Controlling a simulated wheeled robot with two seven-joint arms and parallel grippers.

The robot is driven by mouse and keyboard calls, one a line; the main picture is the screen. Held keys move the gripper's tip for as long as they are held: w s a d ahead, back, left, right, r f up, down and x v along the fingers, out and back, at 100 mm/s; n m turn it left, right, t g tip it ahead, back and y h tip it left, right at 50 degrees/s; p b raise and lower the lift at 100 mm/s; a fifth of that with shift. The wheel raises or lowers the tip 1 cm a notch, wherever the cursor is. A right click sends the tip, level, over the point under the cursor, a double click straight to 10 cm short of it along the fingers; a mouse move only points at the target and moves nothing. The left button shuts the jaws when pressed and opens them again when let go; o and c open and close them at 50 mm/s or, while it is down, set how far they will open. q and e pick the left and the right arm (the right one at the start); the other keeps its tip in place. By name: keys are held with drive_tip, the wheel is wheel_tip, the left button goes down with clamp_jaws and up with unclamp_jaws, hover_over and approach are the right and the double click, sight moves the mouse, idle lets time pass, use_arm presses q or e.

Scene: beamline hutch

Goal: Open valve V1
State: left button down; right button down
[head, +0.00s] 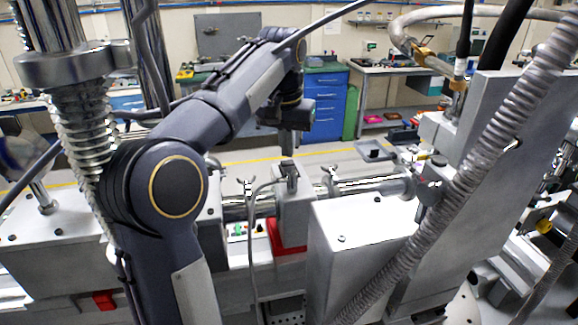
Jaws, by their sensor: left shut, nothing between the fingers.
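My left arm rises from the lower middle-left and bends over the beam pipe, its wrist pointing away from the camera. My left gripper (297,116) is at the arm's far end, dark, small and partly covered by the wrist. It is shut with nothing in it, in front of the blue drawer cabinet in the picture and apart from the beamline parts. I can read no V1 label, so I cannot tell which part is valve V1. A grey block on a red base (290,210) sits on the shiny beam pipe (350,187). My right gripper is not in view.
A large grey housing (480,150) and ribbed hose (450,195) fill the right. A ribbed metal column (90,130) stands at left. A white box (362,245) is front centre. Behind are a blue drawer cabinet (325,100), workbenches and open floor with a yellow line.

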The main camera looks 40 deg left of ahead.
sight(287, 163)
use_arm(q)
drive_tip(key=shift+f+b, duration=0.65)
drive_tip(key=shift+f, duration=0.2)
idle(0.6)
wheel_tip(287, 163, up, 3)
drive_tip(key=p, duration=0.3)
drive_tip(key=shift+f, duration=0.2)
drive_tip(key=shift+r, duration=2.25)
drive_tip(key=shift+f, duration=0.1)
